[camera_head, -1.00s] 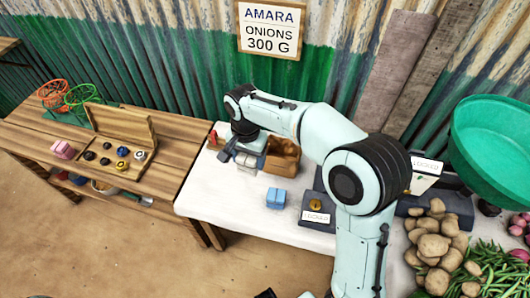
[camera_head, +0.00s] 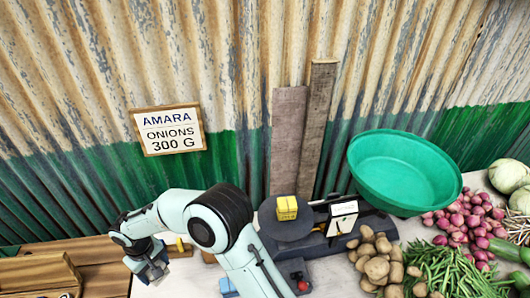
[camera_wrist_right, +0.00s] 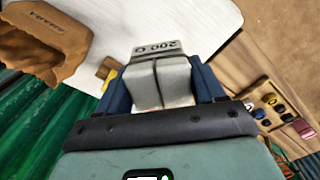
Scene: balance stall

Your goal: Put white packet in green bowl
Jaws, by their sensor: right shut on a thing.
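The white packet (camera_wrist_right: 176,82) sits between the fingers of my right gripper (camera_wrist_right: 160,84) in the wrist view, by a "200 G" marking. My right gripper (camera_head: 153,268) shows at the lower left of the head view, over the left end of the white table; the packet is hard to make out there. The green bowl (camera_head: 405,172) is on the scale at the right of the head view, well to the right of my gripper. The bowl's visible inside looks empty. My left gripper is not in view.
A yellow packet (camera_head: 287,208) sits on the scale's dark round plate (camera_head: 285,230). Potatoes (camera_head: 376,262), onions (camera_head: 468,225) and greens lie in front of the bowl. A blue packet (camera_head: 228,287) is by my arm. A brown paper bag (camera_wrist_right: 45,40) shows in the wrist view.

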